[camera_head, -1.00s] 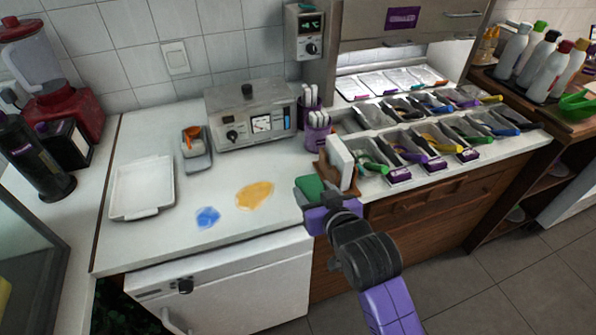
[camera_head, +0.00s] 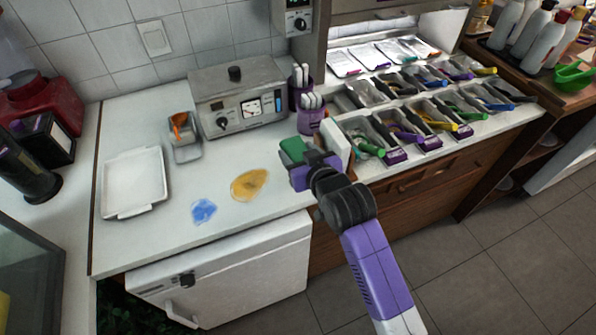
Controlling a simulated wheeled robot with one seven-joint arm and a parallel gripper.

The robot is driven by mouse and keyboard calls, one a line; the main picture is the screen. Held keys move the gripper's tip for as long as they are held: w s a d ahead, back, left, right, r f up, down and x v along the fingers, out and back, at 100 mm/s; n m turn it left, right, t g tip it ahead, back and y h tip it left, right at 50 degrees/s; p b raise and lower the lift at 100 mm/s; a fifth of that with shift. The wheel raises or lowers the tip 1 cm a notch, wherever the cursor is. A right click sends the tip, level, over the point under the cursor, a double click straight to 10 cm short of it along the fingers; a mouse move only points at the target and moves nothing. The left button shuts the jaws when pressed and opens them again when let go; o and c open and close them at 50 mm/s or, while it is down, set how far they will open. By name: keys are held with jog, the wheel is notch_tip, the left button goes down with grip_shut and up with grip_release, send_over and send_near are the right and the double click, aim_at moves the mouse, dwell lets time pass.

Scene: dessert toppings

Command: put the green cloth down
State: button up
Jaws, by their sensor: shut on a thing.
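The green cloth (camera_head: 292,148) shows just beyond my gripper (camera_head: 304,165), over the right end of the white counter. My gripper is shut on the cloth, and the purple jaws hide part of it. I cannot tell whether the cloth touches the counter. A yellow spill (camera_head: 249,185) and a blue spill (camera_head: 204,210) lie on the counter to the left of my gripper.
A white tray (camera_head: 133,183) lies at the counter's left. A grey appliance (camera_head: 238,100) and a purple cup with white handles (camera_head: 311,117) stand behind. A white upright holder (camera_head: 338,143) is close right of my gripper, before topping bins (camera_head: 397,154).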

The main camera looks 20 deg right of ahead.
jog(key=shift+f, duration=4)
jog(key=shift+f, duration=0.15)
jog(key=o, duration=1.5)
jog(key=v, duration=1.2)
jog(key=shift+r+b, duration=0.2)
jog(key=shift+b, duration=0.1)
jog(key=shift+s, duration=0.15)
